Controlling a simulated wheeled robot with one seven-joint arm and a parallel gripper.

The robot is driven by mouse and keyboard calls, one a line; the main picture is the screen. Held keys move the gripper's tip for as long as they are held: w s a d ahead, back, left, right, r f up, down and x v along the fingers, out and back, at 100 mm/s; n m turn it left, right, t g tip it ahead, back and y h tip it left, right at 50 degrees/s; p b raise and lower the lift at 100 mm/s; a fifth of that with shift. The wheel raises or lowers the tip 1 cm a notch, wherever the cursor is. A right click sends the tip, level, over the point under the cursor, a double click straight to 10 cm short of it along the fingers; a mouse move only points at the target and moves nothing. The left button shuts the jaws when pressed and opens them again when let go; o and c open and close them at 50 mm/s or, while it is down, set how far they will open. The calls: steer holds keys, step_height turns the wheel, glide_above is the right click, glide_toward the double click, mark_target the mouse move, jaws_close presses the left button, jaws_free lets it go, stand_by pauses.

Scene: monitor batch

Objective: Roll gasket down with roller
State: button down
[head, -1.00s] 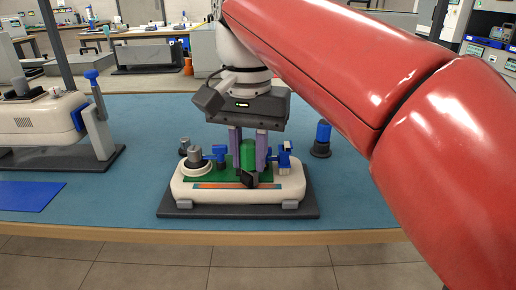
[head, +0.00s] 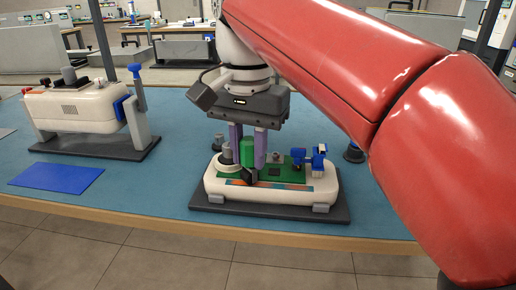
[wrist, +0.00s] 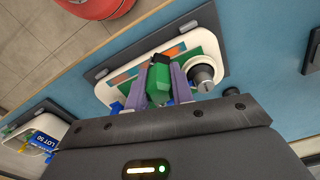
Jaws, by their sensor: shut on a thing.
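My gripper (head: 247,150) is shut on the green handle of the roller (head: 248,150), upright between its purple fingers. The dark roller head reaches down to the left part of the fixture (head: 325,186), near the thin orange-brown strip that looks like the gasket (head: 290,186). I cannot tell whether the head presses on the strip. The strip runs along the front of the green board, and its left part is partly hidden by the roller. In the wrist view the green handle (wrist: 160,82) sits between the fingers, with the white fixture (wrist: 104,92) below.
Blue clamps (head: 319,156) stand at the fixture's right end, and a grey knob (head: 226,152) at its left. A white device (head: 75,108) stands left on the table. A blue mat (head: 55,177) lies at front left.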

steer(key=shift+w+a+f, duration=0.1)
steer(key=shift+a, duration=0.8)
steer(key=shift+w+a+f, duration=0.1)
steer(key=shift+a, duration=0.8)
steer(key=shift+s+f, duration=0.1)
steer(key=c, duration=1.9)
jaws_free()
jaws_close()
steer(key=shift+r, duration=0.65)
